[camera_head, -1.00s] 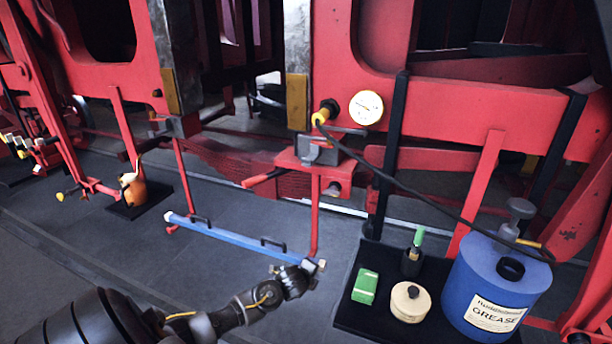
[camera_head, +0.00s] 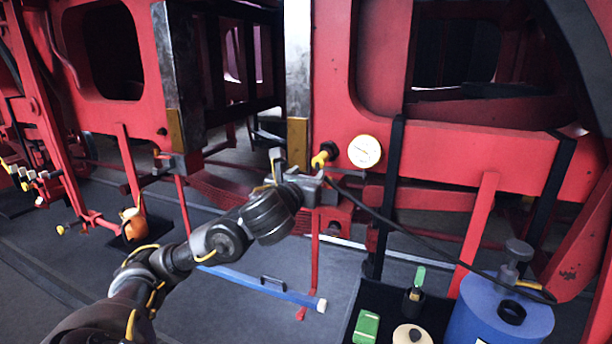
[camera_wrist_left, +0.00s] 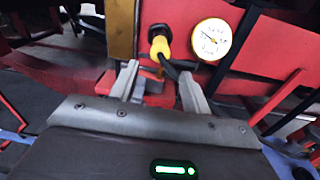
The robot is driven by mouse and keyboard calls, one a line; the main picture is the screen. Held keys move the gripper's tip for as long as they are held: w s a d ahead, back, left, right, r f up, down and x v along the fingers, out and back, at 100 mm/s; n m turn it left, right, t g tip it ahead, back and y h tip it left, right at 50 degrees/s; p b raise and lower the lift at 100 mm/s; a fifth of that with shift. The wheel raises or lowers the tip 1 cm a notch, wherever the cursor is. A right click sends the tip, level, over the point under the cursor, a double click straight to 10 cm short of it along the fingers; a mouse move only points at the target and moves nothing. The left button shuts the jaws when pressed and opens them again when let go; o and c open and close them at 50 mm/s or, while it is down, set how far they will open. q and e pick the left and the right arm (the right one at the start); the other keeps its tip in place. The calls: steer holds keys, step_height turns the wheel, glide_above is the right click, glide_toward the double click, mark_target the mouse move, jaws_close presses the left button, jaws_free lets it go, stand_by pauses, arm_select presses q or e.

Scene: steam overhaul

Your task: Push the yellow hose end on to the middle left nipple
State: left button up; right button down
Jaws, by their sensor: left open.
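The yellow hose end (camera_head: 320,159) sits at a dark round fitting (camera_head: 331,149) on the red frame, just left of the white gauge. I cannot tell whether it is pushed on or only touching. Its black hose (camera_head: 400,228) runs down right to the blue grease drum. My left gripper (camera_head: 298,171) is open just left of and below the hose end. In the left wrist view the yellow hose end (camera_wrist_left: 160,48) shows beyond and between the spread fingers (camera_wrist_left: 158,82), apart from them. My right gripper is not in view.
The white gauge (camera_head: 364,151) is close right of the hose end. A red bracket with a grey block (camera_head: 332,193) stands below, partly behind my gripper. The blue grease drum (camera_head: 475,322) and a green box (camera_head: 366,327) are at lower right. A blue bar (camera_head: 245,283) lies low, left of centre.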

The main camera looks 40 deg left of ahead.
mark_target(317, 164)
arm_select(q)
steer(key=shift+x, duration=4.55)
steer(key=shift+f, duration=0.1)
steer(key=c, duration=1)
steer(key=shift+s, duration=0.1)
steer(key=shift+s+d, duration=0.2)
steer(key=shift+s, duration=0.2)
steer(key=shift+v, duration=2.25)
